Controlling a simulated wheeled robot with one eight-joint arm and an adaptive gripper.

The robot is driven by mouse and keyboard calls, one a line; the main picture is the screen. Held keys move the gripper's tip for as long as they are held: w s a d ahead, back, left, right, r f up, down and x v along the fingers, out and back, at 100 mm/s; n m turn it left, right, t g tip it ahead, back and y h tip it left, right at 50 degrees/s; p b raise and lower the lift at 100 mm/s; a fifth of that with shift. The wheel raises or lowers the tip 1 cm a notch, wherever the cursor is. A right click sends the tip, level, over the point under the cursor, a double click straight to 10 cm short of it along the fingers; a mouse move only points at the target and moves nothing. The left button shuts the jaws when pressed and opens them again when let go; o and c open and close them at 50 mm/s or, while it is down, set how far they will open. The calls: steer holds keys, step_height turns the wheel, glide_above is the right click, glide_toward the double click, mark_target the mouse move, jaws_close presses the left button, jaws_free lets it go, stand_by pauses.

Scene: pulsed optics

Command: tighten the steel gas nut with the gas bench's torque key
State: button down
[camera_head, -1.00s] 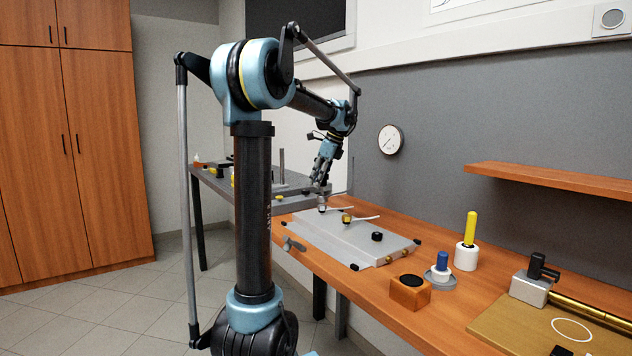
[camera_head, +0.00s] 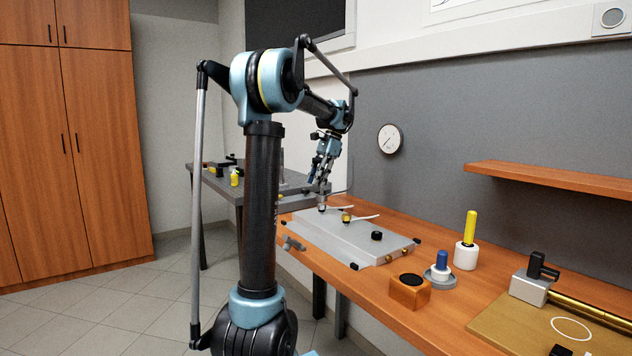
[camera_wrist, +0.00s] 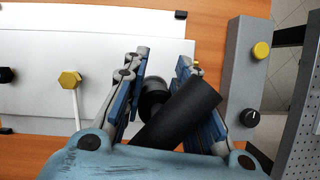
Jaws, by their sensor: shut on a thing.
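My gripper (camera_head: 322,186) is over the far left end of a pale grey panel (camera_head: 345,243) on the wooden bench. In the wrist view my gripper (camera_wrist: 160,85) is shut on a thick black cylinder, probably the torque key (camera_wrist: 178,115). It lies slanted between the blue-padded fingers, with a round dark end by the left finger. In the head view a small grey metal piece (camera_head: 322,207) shows just below the fingers, at the panel. I cannot tell whether it is part of the key or the steel gas nut. The nut is not clearly visible in the wrist view.
A yellow hex fitting (camera_wrist: 70,80) with a white tube and a black knob (camera_wrist: 7,75) are left of my gripper. A grey block (camera_wrist: 243,70) with yellow and black knobs is close on the right. A wooden block (camera_head: 409,293) and blue-topped piece (camera_head: 441,266) stand nearer on the bench.

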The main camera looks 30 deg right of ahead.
steer(key=shift+f, duration=0.15)
steer(key=shift+f, duration=0.35)
steer(key=shift+f, duration=0.4)
stand_by(0.8)
steer(key=shift+f, duration=0.45)
steer(key=shift+m+t, duration=0.3)
steer(key=shift+m, duration=0.6)
steer(key=shift+w+r, duration=0.1)
steer(key=shift+r, duration=3.75)
